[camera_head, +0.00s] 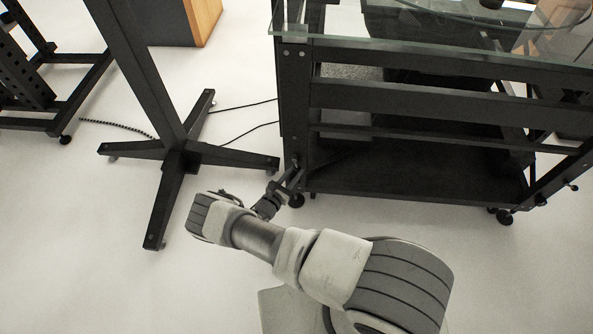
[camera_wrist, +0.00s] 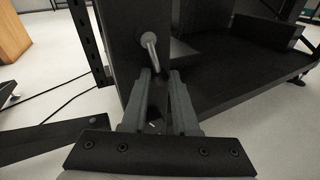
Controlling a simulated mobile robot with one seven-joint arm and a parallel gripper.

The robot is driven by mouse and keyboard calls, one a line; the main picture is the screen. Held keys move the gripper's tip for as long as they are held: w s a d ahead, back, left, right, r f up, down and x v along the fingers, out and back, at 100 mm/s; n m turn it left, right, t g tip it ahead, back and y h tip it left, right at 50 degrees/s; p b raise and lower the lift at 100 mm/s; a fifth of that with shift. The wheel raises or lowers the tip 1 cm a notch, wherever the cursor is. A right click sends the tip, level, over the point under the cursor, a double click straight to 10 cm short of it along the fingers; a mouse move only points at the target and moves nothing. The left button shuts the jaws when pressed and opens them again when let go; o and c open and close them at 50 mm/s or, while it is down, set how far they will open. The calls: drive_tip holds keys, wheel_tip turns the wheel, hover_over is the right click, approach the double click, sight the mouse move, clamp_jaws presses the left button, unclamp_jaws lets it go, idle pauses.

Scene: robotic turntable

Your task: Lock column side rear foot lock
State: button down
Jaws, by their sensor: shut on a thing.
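A silver bent lever (camera_wrist: 150,45) sticks out of the dark leg of the black cart in the wrist view. Its lower end reaches down between the fingertips of my gripper (camera_wrist: 161,74), which is shut on it. In the head view my gripper (camera_head: 287,181) is at the lower part of the cart's near left leg (camera_head: 296,120), just above a castor wheel (camera_head: 296,201). The lever is too small to make out clearly there. My fingers hide part of the leg's foot in the wrist view.
A black column stand (camera_head: 180,157) with a cross-shaped foot stands close to the left of my gripper. The cart's lower shelf (camera_head: 410,180) is on the right, under a glass top (camera_head: 430,45). Black cables (camera_head: 240,108) lie on the floor behind. The front floor is clear.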

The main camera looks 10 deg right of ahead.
drive_tip(key=shift+w+a+r+m+y+p, duration=0.15)
drive_tip(key=shift+a+m+y+p, duration=0.4)
drive_tip(key=shift+m+p, duration=0.55)
drive_tip(key=shift+g, duration=0.3)
drive_tip(key=c, duration=0.9)
unclamp_jaws()
drive_tip(key=shift+c, duration=0.2)
drive_tip(key=p+v, duration=0.3)
drive_tip(key=v, duration=1.4)
drive_tip(key=shift+p, duration=0.4)
